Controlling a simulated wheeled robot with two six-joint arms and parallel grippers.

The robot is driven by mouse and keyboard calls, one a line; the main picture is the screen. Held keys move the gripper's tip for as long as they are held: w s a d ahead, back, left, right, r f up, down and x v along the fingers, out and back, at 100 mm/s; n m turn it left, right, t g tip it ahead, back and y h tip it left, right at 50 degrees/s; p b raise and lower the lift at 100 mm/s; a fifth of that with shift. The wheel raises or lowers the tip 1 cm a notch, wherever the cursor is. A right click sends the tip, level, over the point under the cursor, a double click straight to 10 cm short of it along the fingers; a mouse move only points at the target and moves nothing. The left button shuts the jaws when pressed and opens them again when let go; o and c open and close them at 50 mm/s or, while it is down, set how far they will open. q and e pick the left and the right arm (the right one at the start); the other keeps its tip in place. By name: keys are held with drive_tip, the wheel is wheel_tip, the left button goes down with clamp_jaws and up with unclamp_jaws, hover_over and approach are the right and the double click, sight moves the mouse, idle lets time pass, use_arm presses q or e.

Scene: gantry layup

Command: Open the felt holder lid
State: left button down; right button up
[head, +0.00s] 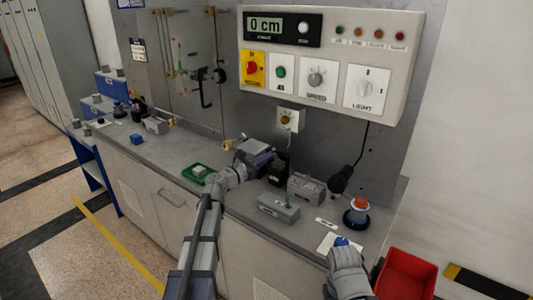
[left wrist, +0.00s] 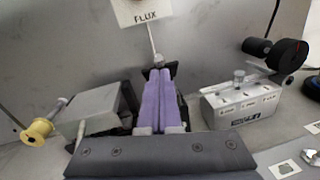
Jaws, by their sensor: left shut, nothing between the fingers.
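My left gripper (head: 264,158) reaches over the bench from the front left. In the left wrist view its purple fingers (left wrist: 158,105) lie together, shut with nothing between them. A black part (head: 278,168) stands close beside the fingertips in the head view; in the left wrist view it is partly behind the fingers, and I cannot tell whether they touch. A grey box with a sloped top (left wrist: 92,110) stands left of the fingers. I cannot tell which of these is the felt holder, or how its lid stands.
A labelled grey box (left wrist: 242,105) stands right of the fingers. Another grey box (head: 278,207) is in front. A yellow spool (left wrist: 37,130), a green tray (head: 198,173), an orange-topped bottle (head: 357,212) and a red bin (head: 405,275) are around. The FLUX sign (left wrist: 145,12) is above.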

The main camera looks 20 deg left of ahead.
use_arm(q)
drive_tip(key=w+r+g+y+p, duration=0.1)
drive_tip(key=r+g+p, duration=0.1)
drive_tip(key=p, duration=0.3)
drive_tip(key=w+d+r+g+y+p, duration=0.1)
drive_tip(key=w+r+g+p, duration=0.1)
drive_tip(key=p, duration=0.4)
drive_tip(key=w+r+g+p, duration=0.1)
drive_tip(key=r+g+p, duration=0.1)
drive_tip(key=p, duration=0.4)
drive_tip(key=shift+w+d+n+y, duration=0.3)
drive_tip(key=shift+n+y, duration=0.1)
drive_tip(key=shift+w+d+f+g, duration=0.1)
drive_tip(key=shift+w+d+g, duration=0.05)
drive_tip(key=shift+w+g, duration=0.15)
drive_tip(key=shift+w, duration=0.2)
drive_tip(key=shift+w+d+p, duration=0.1)
drive_tip(key=shift+w+p, duration=0.05)
drive_tip(key=shift+p, duration=0.15)
drive_tip(key=p+v, duration=0.7)
drive_tip(key=v, duration=0.6)
drive_tip(key=shift+s+f, duration=0.3)
drive_tip(key=shift+f, duration=0.05)
